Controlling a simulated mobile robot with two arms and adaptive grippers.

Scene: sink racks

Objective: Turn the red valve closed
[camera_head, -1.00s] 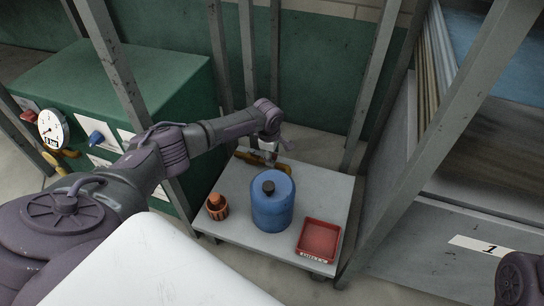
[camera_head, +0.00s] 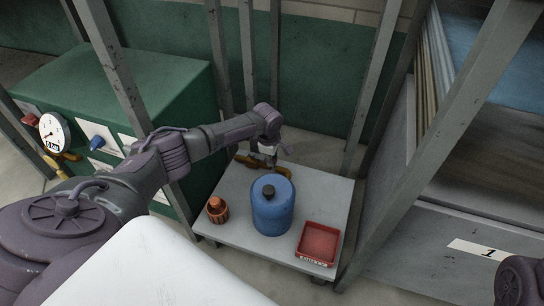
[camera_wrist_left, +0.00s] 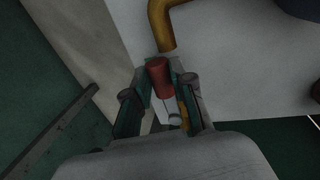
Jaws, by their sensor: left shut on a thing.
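The red valve handle (camera_wrist_left: 158,76) is a short red cylinder, seen in the left wrist view between the two fingers of my left gripper (camera_wrist_left: 160,100). The gripper is shut on it. A brass pipe (camera_wrist_left: 164,24) rises just beyond the handle. In the head view, my left gripper (camera_head: 267,151) reaches down to the brass pipe fitting (camera_head: 283,171) at the back edge of the small grey table. There the gripper and arm hide the red handle. My right gripper is out of view.
The grey table (camera_head: 235,235) holds a blue canister (camera_head: 272,208), an orange-brown container (camera_head: 217,210) and a red tray (camera_head: 318,243). Metal posts (camera_head: 368,85) stand around it. A green cabinet (camera_head: 135,75) with a gauge (camera_head: 53,133) and a blue knob (camera_head: 95,141) stands at left.

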